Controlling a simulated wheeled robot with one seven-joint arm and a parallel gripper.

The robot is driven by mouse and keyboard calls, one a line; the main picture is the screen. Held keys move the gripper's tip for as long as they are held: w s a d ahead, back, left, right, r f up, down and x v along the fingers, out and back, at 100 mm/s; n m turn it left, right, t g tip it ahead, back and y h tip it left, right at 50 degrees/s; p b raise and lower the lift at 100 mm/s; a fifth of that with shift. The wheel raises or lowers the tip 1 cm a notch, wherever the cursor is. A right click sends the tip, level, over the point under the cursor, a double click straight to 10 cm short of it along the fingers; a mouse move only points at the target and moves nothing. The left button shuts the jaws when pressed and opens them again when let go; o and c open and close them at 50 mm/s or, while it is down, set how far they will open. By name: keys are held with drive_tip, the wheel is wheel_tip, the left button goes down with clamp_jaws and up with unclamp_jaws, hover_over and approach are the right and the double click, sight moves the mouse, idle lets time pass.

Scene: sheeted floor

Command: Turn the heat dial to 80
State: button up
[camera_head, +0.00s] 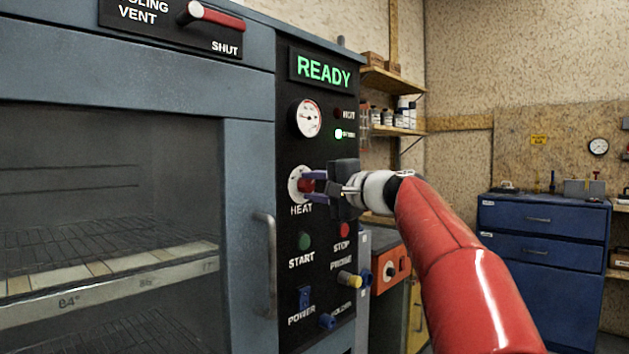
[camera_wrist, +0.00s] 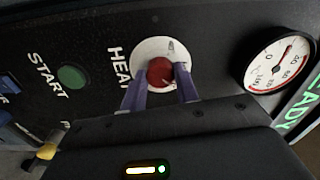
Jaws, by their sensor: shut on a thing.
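The heat dial (camera_head: 305,185) is a red knob on a round white scale plate (camera_head: 294,184), above the HEAT label on the black control panel. In the wrist view the red knob (camera_wrist: 160,72) sits between the two blue-purple fingers of my gripper (camera_wrist: 160,85). My gripper (camera_head: 312,186) is shut on the knob from the front. The scale's figures are mostly hidden or too small to read, so the dial's setting cannot be told. A READY sign (camera_head: 323,70) glows green at the panel's top.
Below the dial are a green START button (camera_head: 304,241), a red STOP button (camera_head: 344,230), a yellow probe plug (camera_head: 349,279) and a blue POWER switch (camera_head: 304,297). A gauge (camera_head: 307,118) is above. The oven door handle (camera_head: 268,262) stands out at left.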

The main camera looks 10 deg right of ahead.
drive_tip(key=shift+m+p, duration=0.7)
drive_tip(key=shift+m, duration=0.9)
drive_tip(key=shift+f, duration=0.1)
drive_tip(key=o, duration=1)
drive_tip(key=b+v, duration=0.1)
drive_tip(key=v, duration=0.7)
drive_tip(key=shift+w+b, duration=0.1)
drive_tip(key=shift+b, duration=0.3)
